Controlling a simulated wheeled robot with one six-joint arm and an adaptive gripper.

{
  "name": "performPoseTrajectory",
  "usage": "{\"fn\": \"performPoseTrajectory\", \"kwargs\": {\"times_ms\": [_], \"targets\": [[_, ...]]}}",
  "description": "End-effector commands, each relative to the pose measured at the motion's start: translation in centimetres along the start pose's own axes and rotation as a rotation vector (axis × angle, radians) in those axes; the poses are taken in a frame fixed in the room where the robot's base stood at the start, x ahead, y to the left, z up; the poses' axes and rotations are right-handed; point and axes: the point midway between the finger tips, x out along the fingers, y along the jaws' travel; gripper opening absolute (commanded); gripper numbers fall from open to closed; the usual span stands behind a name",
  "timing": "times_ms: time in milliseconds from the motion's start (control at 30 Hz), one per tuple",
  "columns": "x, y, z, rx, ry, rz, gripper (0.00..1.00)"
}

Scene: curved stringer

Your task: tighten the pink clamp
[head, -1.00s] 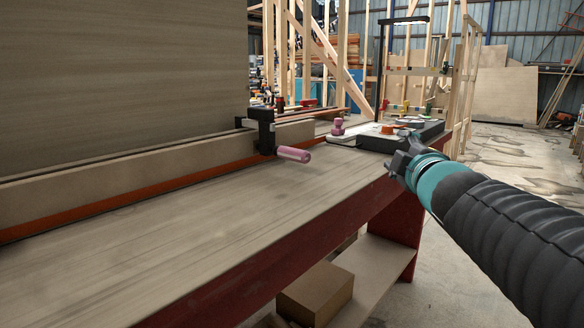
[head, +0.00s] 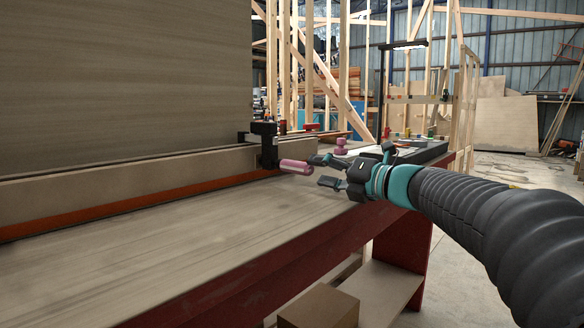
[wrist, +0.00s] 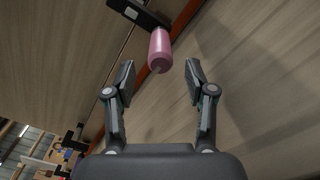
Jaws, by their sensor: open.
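The pink clamp is a black clamp body (head: 264,143) with a pink handle (head: 295,166), fixed on the wooden strip along the bench. The handle sticks out toward my gripper (head: 323,172). My gripper is open and empty, with its fingertips close to the handle's free end in the head view. In the wrist view the pink handle (wrist: 159,50) lies ahead of and between the two fingertips of my gripper (wrist: 159,72), with its near end around fingertip level. I cannot tell whether a finger touches it.
The wooden workbench (head: 170,235) has a wide clear top in front of the strip. A large upright panel (head: 120,70) stands behind it. Another pink object (head: 341,146) stands on the bench beyond my gripper. A cardboard box (head: 318,307) sits below.

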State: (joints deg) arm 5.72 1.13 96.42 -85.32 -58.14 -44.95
Motion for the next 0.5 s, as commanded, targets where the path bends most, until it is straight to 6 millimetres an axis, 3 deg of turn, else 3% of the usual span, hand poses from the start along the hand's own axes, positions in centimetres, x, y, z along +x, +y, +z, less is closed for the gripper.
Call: {"fn": "performPoseTrajectory", "kwargs": {"times_ms": [300,500], "targets": [[6.0,0.0,-0.1,0.002,0.002,0.001,0.55],[8.4,0.0,0.0,0.001,0.0,0.001,0.55]]}}
